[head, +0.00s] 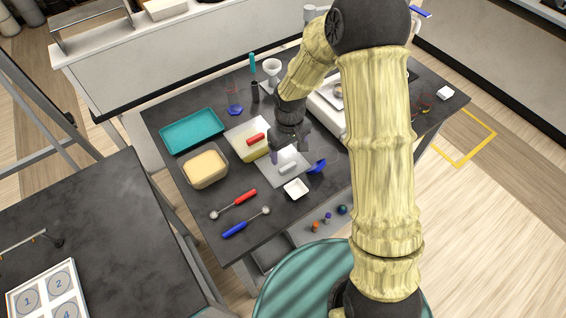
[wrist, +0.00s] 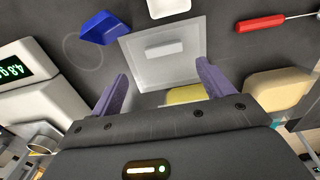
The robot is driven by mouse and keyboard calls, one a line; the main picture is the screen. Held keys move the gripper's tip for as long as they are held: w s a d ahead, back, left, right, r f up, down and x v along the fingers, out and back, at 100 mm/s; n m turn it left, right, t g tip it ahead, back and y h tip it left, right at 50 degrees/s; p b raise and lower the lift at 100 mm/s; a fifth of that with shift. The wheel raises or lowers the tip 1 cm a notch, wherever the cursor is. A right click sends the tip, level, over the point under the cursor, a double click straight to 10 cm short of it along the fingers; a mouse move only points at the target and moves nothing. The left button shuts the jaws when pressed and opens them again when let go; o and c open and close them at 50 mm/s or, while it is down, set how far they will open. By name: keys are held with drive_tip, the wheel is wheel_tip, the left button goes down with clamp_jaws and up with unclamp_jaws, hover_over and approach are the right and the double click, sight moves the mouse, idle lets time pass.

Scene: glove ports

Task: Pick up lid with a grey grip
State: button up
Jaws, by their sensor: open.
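The lid with a grey grip (head: 293,177) is a pale translucent square lying flat on the dark table, its light grey bar-shaped grip (head: 289,168) on top. A second lid with a red grip (head: 256,139) sits behind and left, over something yellow; my gripper partly hides this area.
A scale (wrist: 40,85) is on the other side.

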sight(286, 165)
drive_tip(key=shift+f, duration=0.25)
drive_tip(key=f, duration=0.1)
drive_tip(key=f+p, duration=0.1)
drive_tip(key=f, duration=0.2)
drive_tip(key=shift+s+a+p, duration=0.3)
drive_tip(key=shift+s+p, duration=0.05)
drive_tip(key=shift+s, duration=0.05)
drive_tip(key=shift+w+f, duration=0.1)
drive_tip(key=shift+f, duration=0.5)
drive_tip(key=c, duration=1.1)
drive_tip(key=shift+o, duration=0.2)
